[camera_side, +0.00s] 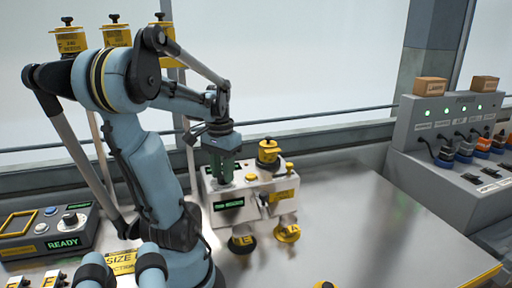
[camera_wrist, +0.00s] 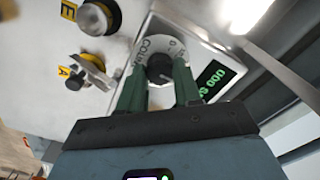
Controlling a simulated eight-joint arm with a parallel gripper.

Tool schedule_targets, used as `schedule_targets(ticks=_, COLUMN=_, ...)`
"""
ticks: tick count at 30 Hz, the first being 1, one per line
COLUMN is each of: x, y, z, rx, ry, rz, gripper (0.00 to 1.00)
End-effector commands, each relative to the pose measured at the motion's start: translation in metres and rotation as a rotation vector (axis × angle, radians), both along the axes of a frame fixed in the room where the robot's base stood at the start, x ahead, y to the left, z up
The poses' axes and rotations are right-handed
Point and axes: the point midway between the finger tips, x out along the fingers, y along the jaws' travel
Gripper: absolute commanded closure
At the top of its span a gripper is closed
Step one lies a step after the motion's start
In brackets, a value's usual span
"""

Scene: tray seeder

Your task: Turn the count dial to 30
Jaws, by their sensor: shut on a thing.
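The count dial (camera_wrist: 160,68) is a dark round knob on a pale ring lettered "COUN", on the white seeder box. My gripper (camera_wrist: 160,84) has its two green fingers on either side of the knob and is shut on it. In the side view my gripper (camera_side: 222,172) points down at the left of the box's top. The fingers hide part of the dial's ring, and I cannot read the setting it points to. A small display (camera_wrist: 213,82) beside the dial shows green characters that seem to end in "000".
Yellow knobs and labelled parts "E" (camera_side: 242,241) and "A" (camera_side: 287,232) stand on and before the box. A control panel (camera_side: 50,230) reading "READY" is at left. A grey console (camera_side: 445,135) with plugs stands at right. The table's right side (camera_side: 400,225) is clear.

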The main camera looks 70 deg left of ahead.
Motion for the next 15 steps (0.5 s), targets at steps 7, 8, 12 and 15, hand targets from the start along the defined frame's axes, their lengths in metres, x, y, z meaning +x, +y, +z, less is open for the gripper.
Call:
schedule_targets(ticks=7, x=0.0004, y=0.0006, z=0.0009, rx=0.001, ry=-0.001, rz=0.0, gripper=0.97)
schedule_targets(ticks=8, x=0.0004, y=0.0006, z=0.0009, rx=0.001, ry=-0.001, rz=0.0, gripper=0.97)
schedule_targets(ticks=12, x=0.0004, y=0.0005, z=0.0007, rx=0.001, ry=-0.001, rz=0.0, gripper=0.47)
schedule_targets(ticks=15, x=0.0003, y=0.0003, z=0.0005, rx=0.001, ry=-0.001, rz=0.001, gripper=0.41)
